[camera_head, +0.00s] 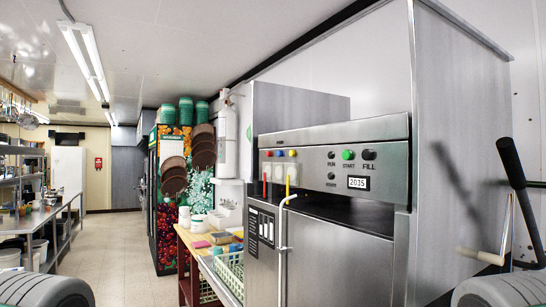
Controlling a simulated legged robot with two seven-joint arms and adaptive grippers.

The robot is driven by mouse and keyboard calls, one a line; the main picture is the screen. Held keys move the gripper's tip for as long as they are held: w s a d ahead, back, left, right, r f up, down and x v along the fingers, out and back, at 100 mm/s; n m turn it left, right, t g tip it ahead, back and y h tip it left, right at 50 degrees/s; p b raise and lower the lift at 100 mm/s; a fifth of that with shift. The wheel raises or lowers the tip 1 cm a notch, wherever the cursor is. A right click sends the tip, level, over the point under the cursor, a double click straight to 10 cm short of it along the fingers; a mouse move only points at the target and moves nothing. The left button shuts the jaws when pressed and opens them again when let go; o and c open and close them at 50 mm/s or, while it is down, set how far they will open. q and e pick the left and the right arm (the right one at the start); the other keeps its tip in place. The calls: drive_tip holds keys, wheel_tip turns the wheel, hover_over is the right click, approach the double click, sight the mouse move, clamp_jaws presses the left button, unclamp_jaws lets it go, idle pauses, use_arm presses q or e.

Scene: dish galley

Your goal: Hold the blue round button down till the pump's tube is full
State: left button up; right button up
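A small blue round button (280,153) sits on the steel front panel of the dish machine (330,240). It is between a red button (269,153) and a yellow button (292,153). Below the buttons a pale pump unit (281,174) is fixed to the panel, with a red tube (264,187) at its left and a yellow tube (287,186) at its right. I cannot make out a blue tube or how full any tube is. Neither of my grippers shows, and nothing is seen touching the button.
Right of the buttons are a green start button (348,155), a black fill knob (369,155) and a display (358,183) reading 2035. A bent pale handle (282,248) stands before the machine. A black lever (513,165) is at right. Open floor (120,260) lies left.

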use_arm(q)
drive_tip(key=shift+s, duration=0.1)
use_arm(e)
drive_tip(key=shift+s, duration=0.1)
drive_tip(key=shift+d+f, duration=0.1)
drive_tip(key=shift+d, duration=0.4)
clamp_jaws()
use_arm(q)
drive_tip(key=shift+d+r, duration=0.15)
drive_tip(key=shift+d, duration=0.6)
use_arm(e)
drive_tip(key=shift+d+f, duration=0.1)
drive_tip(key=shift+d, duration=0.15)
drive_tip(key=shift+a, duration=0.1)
